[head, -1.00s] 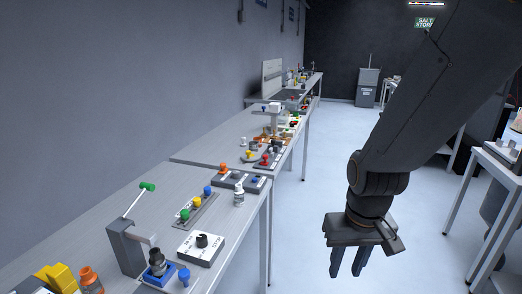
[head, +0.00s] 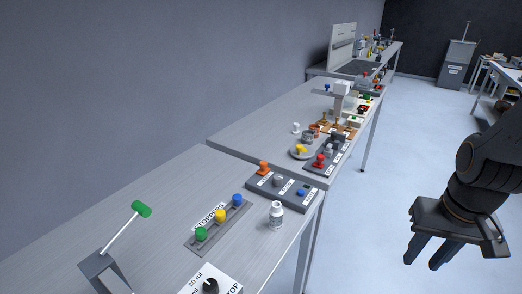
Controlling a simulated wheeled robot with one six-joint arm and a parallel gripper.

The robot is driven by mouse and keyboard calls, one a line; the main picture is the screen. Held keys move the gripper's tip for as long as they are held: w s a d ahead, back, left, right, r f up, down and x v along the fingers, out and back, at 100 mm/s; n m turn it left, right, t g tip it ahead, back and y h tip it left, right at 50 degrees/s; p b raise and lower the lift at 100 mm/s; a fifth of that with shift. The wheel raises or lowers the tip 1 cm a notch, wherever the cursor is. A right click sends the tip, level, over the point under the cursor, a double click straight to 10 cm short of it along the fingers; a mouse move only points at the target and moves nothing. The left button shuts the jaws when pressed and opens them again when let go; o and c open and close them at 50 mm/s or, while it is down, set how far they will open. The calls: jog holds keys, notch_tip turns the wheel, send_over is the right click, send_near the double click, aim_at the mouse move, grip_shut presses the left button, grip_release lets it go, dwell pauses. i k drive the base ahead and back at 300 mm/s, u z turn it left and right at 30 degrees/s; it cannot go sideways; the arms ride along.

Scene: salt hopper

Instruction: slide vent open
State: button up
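My gripper (head: 432,252) hangs over the floor at the lower right, beside the bench and apart from everything on it. Its two dark fingers point down with a gap between them, and nothing is between them. I cannot pick out a sliding vent in this view. A grey hopper-like cabinet (head: 457,68) with pale labels stands on the floor at the far back right. It is too small to make out any vent on it.
A long grey bench (head: 165,190) runs along the left wall. On it are a green-ended lever (head: 141,209), a stopper rack (head: 218,226), a white bottle (head: 276,214) and a dark control panel (head: 284,190). Another table (head: 503,70) stands at the right. The floor between is clear.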

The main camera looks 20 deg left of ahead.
aim_at(263, 169)
jog(key=u, duration=0.65)
jog(key=i, duration=1)
jog(key=u, duration=0.75)
